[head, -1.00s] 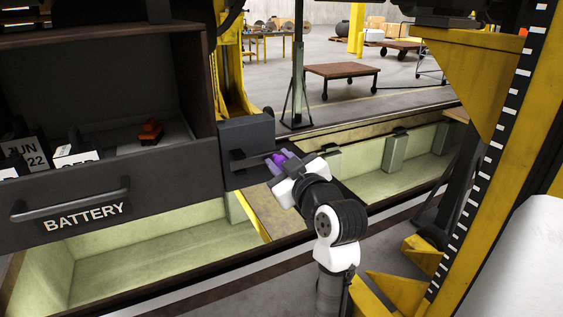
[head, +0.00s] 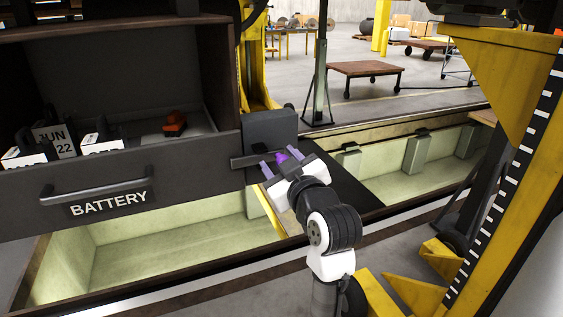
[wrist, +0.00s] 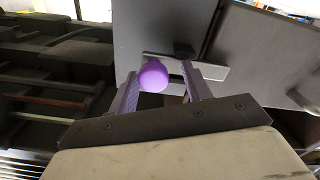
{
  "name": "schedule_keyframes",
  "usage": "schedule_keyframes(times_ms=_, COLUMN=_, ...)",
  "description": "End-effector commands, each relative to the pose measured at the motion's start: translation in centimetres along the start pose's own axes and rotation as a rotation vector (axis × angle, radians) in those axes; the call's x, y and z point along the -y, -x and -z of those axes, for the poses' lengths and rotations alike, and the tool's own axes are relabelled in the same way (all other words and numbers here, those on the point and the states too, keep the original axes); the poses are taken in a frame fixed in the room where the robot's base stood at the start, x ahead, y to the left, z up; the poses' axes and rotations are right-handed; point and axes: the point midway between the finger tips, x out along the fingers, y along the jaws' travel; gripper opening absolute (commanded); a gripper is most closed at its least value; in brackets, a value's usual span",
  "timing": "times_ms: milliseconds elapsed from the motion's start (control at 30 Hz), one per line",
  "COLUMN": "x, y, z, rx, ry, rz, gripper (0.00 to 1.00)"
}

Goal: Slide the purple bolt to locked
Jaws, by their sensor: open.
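The purple bolt knob (head: 282,157) sits at the dark latch box (head: 270,129) on the right end of the battery drawer. In the wrist view the round purple knob (wrist: 153,76) lies between the fingers, closer to the left one, in front of a grey plate with a metal bar (wrist: 210,70). My gripper (head: 279,163) is open, with a finger on either side of the knob. Whether a finger touches the knob I cannot tell. The dark bar (head: 247,159) reaches left from the latch box across the drawer front.
The drawer front (head: 150,185) labelled BATTERY, with its handle (head: 95,190), is to the left. Calendar blocks (head: 55,142) and an orange-red item (head: 174,123) are in the drawer. Yellow steelwork (head: 495,80) stands at the right. Pale pits (head: 180,245) lie below.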

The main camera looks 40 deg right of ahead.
Motion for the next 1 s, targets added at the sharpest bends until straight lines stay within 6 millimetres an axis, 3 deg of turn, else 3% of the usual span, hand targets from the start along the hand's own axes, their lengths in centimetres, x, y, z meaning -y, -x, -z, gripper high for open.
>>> schedule_keyframes(times_ms=233, x=-0.1, y=1.3, z=-0.2, rx=-0.001, ry=0.000, rz=-0.005, gripper=0.49)
schedule_keyframes(times_ms=700, x=0.0, y=11.2, z=-0.2, rx=-0.001, ry=0.002, rz=-0.004, gripper=0.49)
schedule_keyframes(times_ms=1000, x=0.0, y=13.8, z=0.0, rx=0.000, ry=0.001, rz=0.000, gripper=0.49)
